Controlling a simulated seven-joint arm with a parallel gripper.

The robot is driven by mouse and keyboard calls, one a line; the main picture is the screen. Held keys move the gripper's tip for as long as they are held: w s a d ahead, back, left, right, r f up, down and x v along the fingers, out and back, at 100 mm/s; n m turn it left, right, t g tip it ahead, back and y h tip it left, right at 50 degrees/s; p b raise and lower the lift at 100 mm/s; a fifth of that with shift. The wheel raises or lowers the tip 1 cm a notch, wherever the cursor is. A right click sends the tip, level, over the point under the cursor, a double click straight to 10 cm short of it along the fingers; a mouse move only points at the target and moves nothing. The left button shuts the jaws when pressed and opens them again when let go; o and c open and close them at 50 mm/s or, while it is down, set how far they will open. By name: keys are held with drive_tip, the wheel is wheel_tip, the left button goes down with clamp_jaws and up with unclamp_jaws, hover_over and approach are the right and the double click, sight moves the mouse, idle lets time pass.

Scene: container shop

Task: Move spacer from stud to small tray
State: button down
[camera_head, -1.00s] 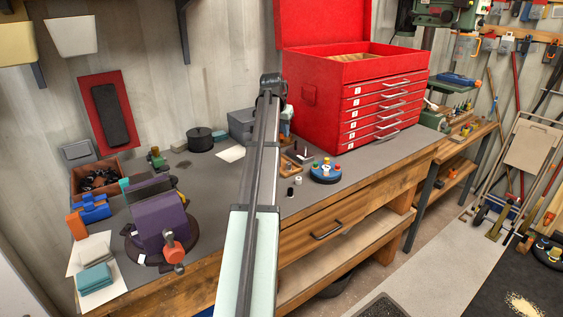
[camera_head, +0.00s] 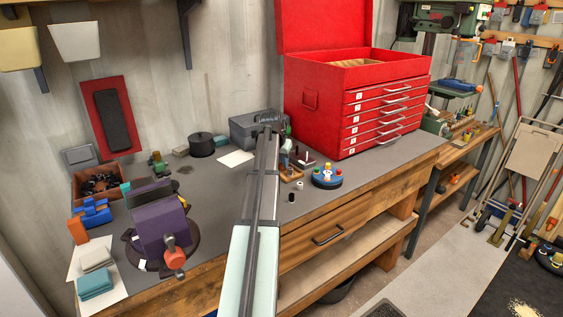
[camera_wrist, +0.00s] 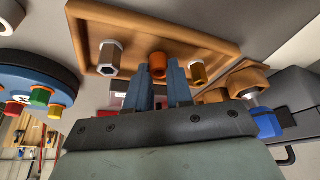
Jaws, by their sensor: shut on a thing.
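The wooden small tray (camera_wrist: 207,39) lies just beyond the fingers in the wrist view. A silver hex piece (camera_wrist: 110,58) and a brass hex piece (camera_wrist: 197,72) show on either side of the fingers. In the head view the small tray (camera_head: 291,177) is on the bench near my wrist, and my fingertips are hidden. I cannot make out the stud clearly.
A blue round base with coloured knobs (camera_head: 327,177) is close on the right. The red tool chest (camera_head: 325,110) stands behind it, a grey box (camera_head: 245,132) behind my arm. A small black cylinder (camera_head: 291,194) and a pale ring (camera_head: 299,184) are in front.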

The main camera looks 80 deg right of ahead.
drive_tip(key=c, duration=1)
unclamp_jaws()
drive_tip(key=v, duration=1.2)
drive_tip(key=shift+r, duration=0.1)
